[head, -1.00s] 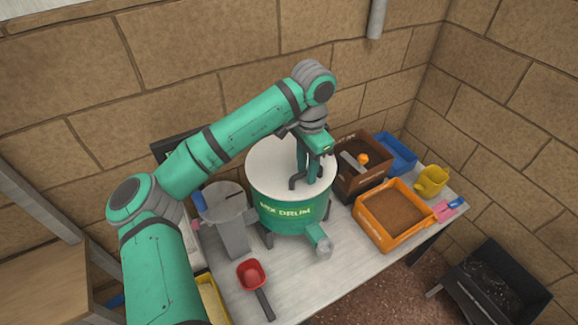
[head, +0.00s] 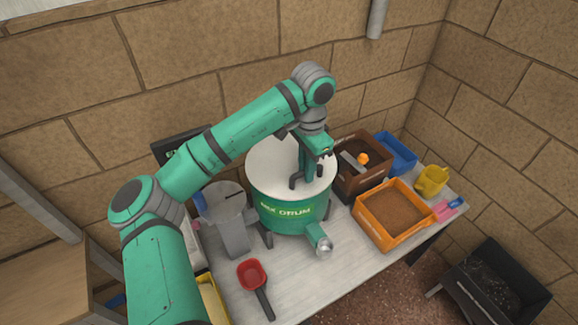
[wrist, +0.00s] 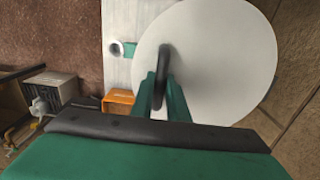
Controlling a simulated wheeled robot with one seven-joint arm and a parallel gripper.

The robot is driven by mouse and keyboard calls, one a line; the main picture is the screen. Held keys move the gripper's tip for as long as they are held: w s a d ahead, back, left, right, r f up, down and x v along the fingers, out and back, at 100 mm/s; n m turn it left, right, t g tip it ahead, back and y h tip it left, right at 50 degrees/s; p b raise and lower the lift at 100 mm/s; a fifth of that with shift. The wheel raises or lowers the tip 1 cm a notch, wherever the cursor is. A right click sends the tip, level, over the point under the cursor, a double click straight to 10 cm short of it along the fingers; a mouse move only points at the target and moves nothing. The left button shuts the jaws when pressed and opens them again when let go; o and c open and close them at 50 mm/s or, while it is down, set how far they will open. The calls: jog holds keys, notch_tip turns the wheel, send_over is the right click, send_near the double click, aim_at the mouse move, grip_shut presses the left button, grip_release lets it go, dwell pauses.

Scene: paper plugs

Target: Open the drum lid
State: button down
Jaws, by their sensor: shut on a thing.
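The green mix drum (head: 287,214) stands on the workbench with its pale round lid (head: 268,160) lying flat on top, closed as far as I can see. A dark handle (head: 293,182) rises from the lid. My gripper (head: 307,178) points down over the lid and is shut on the handle. In the wrist view the lid (wrist: 220,60) fills the right side, and the dark handle (wrist: 162,68) sits between the green fingers of my gripper (wrist: 162,95). The fingers partly hide the handle.
A brown bin (head: 346,185) and an orange tray (head: 370,233) stand right of the drum. A grey container (head: 236,238) is left of it, and a red scoop (head: 252,273) lies in front. A spout (head: 318,237) juts from the drum's front. The wall is close behind.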

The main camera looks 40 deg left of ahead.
jog(key=w+a+r, duration=0.2)
jog(key=a+r, duration=0.4)
jog(key=r, duration=0.5)
jog(key=shift+w+a+r, duration=0.15)
jog(key=shift+w+r, duration=0.15)
dwell(1.2)
jog(key=w+a+r, duration=0.2)
jog(key=a+r, duration=0.2)
jog(key=shift+w+a, duration=0.15)
jog(key=shift+a, duration=0.15)
dwell(0.4)
